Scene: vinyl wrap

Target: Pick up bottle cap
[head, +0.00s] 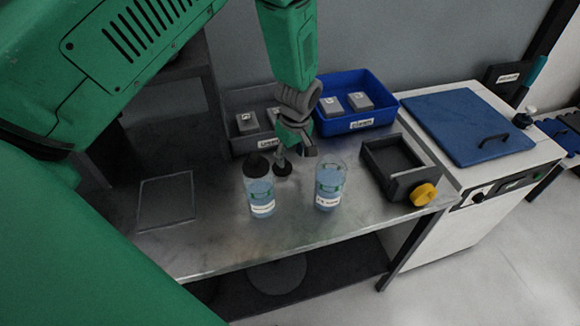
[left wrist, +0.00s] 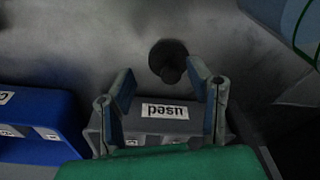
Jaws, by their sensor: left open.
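A black bottle cap with a raised knob lies on the metal table just below my left gripper (head: 297,153) in the head view (head: 282,168). In the left wrist view the cap (left wrist: 168,56) sits just beyond the open fingertips (left wrist: 160,78), nearer the right finger. My left gripper is open and empty above it. A left bottle (head: 261,197) with blue contents and a white label stands just in front; a dark round piece shows at its top. A similar bottle (head: 328,188) stands to the right, its top looking open. My right gripper is not in view.
A grey bin (left wrist: 165,130) labelled "used" and a blue bin (head: 356,123) stand behind, holding grey boxes. A dark open tray (head: 392,165) with a yellow knob (head: 424,194) is at right, beside a white machine with a blue lid (head: 465,125). The table's front is clear.

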